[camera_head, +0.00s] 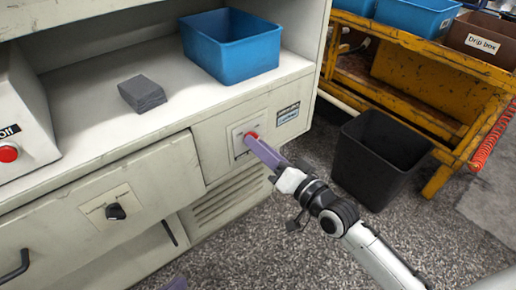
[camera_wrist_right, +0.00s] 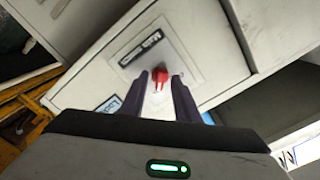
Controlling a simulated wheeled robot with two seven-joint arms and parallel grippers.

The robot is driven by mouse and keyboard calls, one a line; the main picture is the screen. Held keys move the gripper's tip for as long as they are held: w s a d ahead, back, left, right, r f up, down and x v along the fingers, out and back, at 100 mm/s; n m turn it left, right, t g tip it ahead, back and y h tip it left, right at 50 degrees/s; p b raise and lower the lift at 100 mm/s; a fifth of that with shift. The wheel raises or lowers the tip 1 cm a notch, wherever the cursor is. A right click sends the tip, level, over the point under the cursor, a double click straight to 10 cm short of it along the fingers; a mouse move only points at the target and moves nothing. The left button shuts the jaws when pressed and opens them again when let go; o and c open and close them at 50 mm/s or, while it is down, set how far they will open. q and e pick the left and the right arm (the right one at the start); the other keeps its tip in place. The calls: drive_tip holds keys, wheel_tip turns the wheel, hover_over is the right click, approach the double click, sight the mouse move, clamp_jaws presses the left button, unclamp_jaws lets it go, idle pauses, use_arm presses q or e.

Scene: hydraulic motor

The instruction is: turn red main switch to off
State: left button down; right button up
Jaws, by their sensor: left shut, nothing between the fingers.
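The red main switch (camera_head: 250,135) sits on a pale plate on the front of the cabinet, below the counter. In the right wrist view the red switch (camera_wrist_right: 160,75) shows between and just beyond the fingertips. My right gripper (camera_head: 262,149) reaches it from the lower right, and its fingers partly cover the switch. In the wrist view my right gripper (camera_wrist_right: 161,85) has its two fingers apart, one on each side of the switch. I cannot tell whether they touch it.
A blue bin (camera_head: 230,50) and a grey block (camera_head: 142,94) stand on the counter (camera_head: 100,130). A black knob (camera_head: 115,211) is on the cabinet front at left. A red button (camera_head: 8,152) is at the far left. A black bin (camera_head: 375,160) stands right of the cabinet.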

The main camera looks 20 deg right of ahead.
drive_tip(key=shift+w+a, duration=0.2)
drive_tip(key=shift+w, duration=0.3)
clamp_jaws()
